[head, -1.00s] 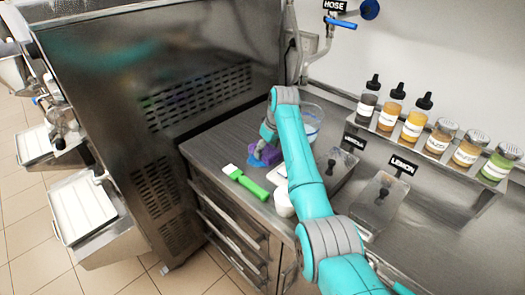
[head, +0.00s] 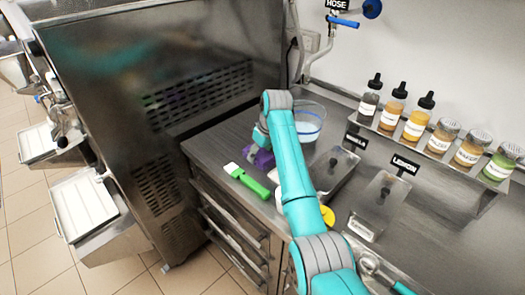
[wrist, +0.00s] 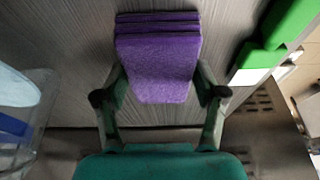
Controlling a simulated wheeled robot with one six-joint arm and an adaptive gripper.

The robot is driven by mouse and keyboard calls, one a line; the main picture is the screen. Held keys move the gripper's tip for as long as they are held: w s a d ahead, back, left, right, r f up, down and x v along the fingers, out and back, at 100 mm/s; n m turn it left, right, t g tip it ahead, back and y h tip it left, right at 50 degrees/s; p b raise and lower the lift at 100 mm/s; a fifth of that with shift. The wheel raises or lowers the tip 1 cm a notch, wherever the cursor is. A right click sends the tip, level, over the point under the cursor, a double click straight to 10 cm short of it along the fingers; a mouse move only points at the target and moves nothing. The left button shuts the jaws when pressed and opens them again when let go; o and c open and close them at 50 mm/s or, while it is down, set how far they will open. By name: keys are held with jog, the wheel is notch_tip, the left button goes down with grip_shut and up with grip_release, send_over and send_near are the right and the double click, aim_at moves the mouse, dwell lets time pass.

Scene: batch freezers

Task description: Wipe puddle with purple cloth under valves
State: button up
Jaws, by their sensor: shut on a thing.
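My gripper (wrist: 160,98) is shut on the purple cloth (wrist: 157,65), a folded, layered block between the two fingers in the wrist view. In the head view the purple cloth (head: 263,159) shows partly behind my gripper (head: 261,143), low over or on the steel counter (head: 225,145). I cannot tell whether it touches the counter. The valves (head: 62,112) are on the machine front at the far left, above white trays. No puddle can be made out in the frames from now.
A clear tub (head: 309,121) stands behind my arm. Lidded steel bins (head: 378,203) and a bottle shelf (head: 440,165) are to the right. The large steel machine (head: 165,90) blocks the left.

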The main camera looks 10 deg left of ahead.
aim_at(245, 160)
jog(key=shift+s+a, duration=1.15)
jog(key=shift+s, duration=0.3)
jog(key=shift+w+a, duration=0.8)
jog(key=shift+a, duration=0.2)
jog(key=shift+w+d+f, duration=0.1)
jog(key=shift+w+d, duration=0.75)
jog(key=shift+w, duration=0.15)
jog(key=shift+w+d+f, duration=0.1)
jog(key=shift+w+d, duration=0.7)
jog(key=shift+w, duration=0.2)
jog(key=shift+w+d+r, duration=0.1)
jog(key=shift+w+d, duration=0.65)
jog(key=shift+w, duration=0.3)
jog(key=shift+r, duration=0.1)
jog(key=shift+s+a, duration=1.2)
jog(key=shift+s, duration=0.25)
jog(key=shift+s+a+f, duration=0.15)
jog(key=shift+s+a, duration=0.45)
jog(key=shift+s, duration=0.25)
jog(key=shift+s+a+f, duration=0.15)
jog(key=shift+s+a, duration=0.45)
jog(key=shift+s, duration=0.2)
jog(key=shift+r, duration=0.15)
